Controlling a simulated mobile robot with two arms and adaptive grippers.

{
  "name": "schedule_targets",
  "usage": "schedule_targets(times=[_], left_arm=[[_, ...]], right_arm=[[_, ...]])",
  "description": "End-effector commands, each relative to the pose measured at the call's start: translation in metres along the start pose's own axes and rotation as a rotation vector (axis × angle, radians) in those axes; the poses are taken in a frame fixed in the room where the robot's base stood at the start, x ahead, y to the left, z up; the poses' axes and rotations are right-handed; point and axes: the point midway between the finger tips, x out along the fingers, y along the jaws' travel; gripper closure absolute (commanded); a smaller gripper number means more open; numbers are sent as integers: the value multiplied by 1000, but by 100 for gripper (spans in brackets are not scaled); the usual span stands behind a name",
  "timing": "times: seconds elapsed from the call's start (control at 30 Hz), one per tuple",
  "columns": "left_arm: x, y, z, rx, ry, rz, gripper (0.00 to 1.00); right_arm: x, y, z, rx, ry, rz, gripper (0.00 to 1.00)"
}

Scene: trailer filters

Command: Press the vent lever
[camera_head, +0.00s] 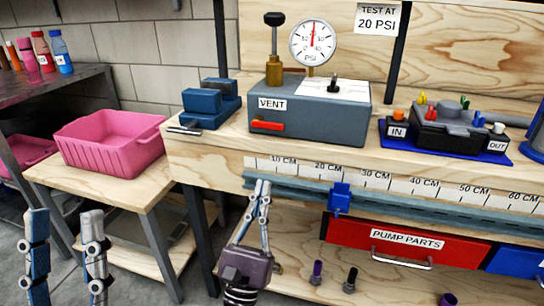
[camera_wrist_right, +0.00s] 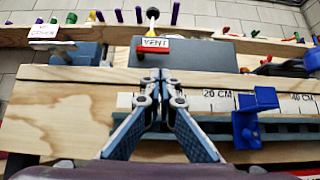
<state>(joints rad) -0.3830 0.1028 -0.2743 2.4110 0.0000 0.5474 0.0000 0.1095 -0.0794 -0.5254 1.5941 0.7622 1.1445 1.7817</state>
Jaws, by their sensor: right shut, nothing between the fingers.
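The vent lever (camera_head: 267,126) is a red bar on the front of a grey box (camera_head: 330,112), below a VENT label. It also shows in the right wrist view (camera_wrist_right: 154,50), lying about level. My right gripper (camera_head: 262,186) is shut and empty, with its fingertips pointing up in front of the bench edge, below the lever and apart from it. In the right wrist view its closed fingertips (camera_wrist_right: 160,76) lie just below the lever in the picture. My left gripper (camera_head: 64,213) is open and empty at the lower left, far from the lever.
A pressure gauge (camera_head: 312,43) and a brass valve (camera_head: 274,68) top the box. A blue vise (camera_head: 210,102) stands left of it, a black pump (camera_head: 450,130) right. A blue slider (camera_head: 340,198) sits on the ruler rail. A pink bin (camera_head: 108,140) is at left.

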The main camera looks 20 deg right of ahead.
Motion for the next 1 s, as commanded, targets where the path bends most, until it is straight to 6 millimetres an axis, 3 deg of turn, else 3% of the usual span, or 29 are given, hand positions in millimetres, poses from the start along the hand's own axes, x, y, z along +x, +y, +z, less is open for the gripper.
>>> schedule_targets(times=[0.43,0.8,1.0], left_arm=[[0,0,-1,0,0,0,60],[0,0,0,0,-1,0,60],[0,0,-2,0,7,0,60]], right_arm=[[8,0,1,2,-1,-2,100],[71,0,1,2,-2,-2,100],[94,0,1,1,-1,-1,100]])
